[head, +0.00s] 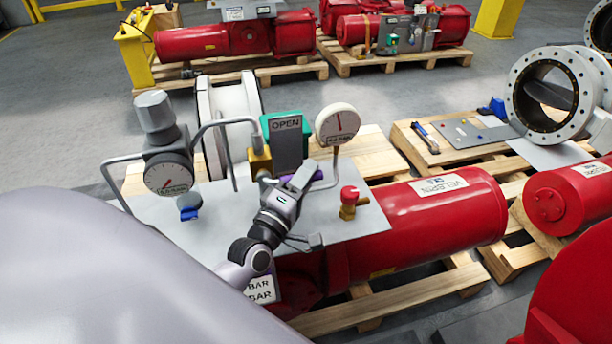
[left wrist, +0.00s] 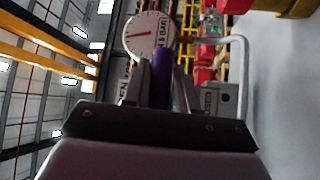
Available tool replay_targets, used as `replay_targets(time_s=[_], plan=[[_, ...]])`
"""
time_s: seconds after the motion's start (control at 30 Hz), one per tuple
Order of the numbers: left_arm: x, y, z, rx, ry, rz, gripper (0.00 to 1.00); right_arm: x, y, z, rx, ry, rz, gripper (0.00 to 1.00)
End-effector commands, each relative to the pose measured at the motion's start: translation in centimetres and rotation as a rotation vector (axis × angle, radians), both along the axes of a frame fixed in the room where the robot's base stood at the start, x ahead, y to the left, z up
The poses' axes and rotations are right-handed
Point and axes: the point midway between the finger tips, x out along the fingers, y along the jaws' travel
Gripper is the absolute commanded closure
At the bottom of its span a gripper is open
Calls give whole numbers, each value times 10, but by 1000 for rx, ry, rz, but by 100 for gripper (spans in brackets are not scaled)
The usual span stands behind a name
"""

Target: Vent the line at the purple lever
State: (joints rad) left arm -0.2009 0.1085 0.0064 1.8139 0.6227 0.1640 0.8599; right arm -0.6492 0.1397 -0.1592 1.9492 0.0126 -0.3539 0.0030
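The purple lever (head: 319,175) sticks out behind my left gripper (head: 287,180), above the grey panel. In the left wrist view the purple lever (left wrist: 160,80) stands between the two fingers of my left gripper (left wrist: 160,88). The fingers lie close on both sides of it; whether they press on it I cannot tell. A white round gauge (head: 337,124) stands just behind the lever and also shows in the left wrist view (left wrist: 150,36). A green box marked OPEN (head: 286,139) stands behind the gripper. My right gripper is not in view.
A red-knobbed brass valve (head: 349,201) stands right of the gripper. A dark regulator with a gauge (head: 168,175) and a blue knob (head: 188,205) are to the left, with bent grey pipes (head: 222,126) between. The red actuator (head: 430,215) lies on a wooden pallet.

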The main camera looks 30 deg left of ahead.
Motion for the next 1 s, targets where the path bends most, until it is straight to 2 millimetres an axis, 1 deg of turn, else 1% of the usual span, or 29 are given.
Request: replay_targets(time_s=[0.27, 0.47, 0.67, 0.9, 1.0], plan=[[0, 0, 0, -3, -3, 0, 100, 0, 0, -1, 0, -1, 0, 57], [0, 0, 2, -35, -42, 0, 100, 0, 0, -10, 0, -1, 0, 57], [-1, 1, 9, -116, -139, -1, 100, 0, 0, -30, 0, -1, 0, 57], [-5, 4, 25, -258, -305, 0, 100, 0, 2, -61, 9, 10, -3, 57], [-7, 6, 32, -321, -378, 0, 100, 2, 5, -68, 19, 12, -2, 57]])
